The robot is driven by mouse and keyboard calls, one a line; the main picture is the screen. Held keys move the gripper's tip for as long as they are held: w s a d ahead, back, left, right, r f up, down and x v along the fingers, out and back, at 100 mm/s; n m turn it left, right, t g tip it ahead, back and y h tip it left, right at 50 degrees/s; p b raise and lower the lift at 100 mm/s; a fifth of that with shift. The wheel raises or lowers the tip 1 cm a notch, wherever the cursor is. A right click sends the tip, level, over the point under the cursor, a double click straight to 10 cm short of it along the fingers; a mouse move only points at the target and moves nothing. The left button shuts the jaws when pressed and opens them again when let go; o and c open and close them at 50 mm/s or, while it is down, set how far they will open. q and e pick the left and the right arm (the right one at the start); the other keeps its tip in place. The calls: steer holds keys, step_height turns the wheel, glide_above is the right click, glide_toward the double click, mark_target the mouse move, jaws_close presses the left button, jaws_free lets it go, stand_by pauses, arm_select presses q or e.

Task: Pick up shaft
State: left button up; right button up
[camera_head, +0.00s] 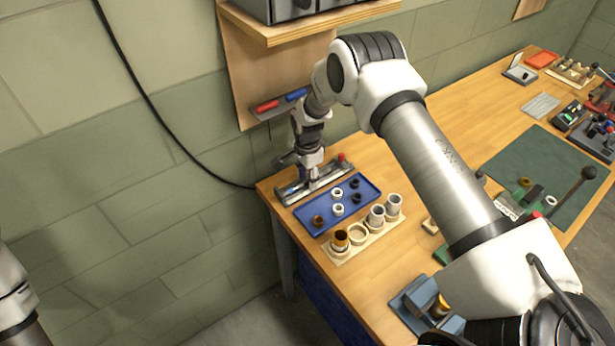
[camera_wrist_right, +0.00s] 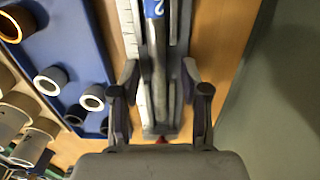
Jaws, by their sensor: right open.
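A dark shaft (camera_wrist_right: 158,65) with a blue numbered label near its upper end lies along a long metal rail fixture in the right wrist view. The rail (camera_head: 290,191) sits at the far left corner of the wooden table in the head view, where I cannot make out the shaft clearly. My right gripper (camera_head: 308,170) is down close over the rail. In the right wrist view its two fingers (camera_wrist_right: 161,97) are open, one on each side of the shaft and rail. I cannot tell whether they touch anything. My left gripper is not in view.
A blue tray (camera_head: 312,221) with small rings lies beside the rail. A pale holder (camera_head: 335,257) with several cups stands near it. A wooden panel with a shelf (camera_head: 270,31) rises behind my right arm. A red knob (camera_head: 341,158) tops the rail's right end.

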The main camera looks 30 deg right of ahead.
steer(key=shift+a+r, duration=0.1)
steer(key=shift+s+r, duration=0.1)
steer(key=shift+s, duration=0.05)
jaws_close()
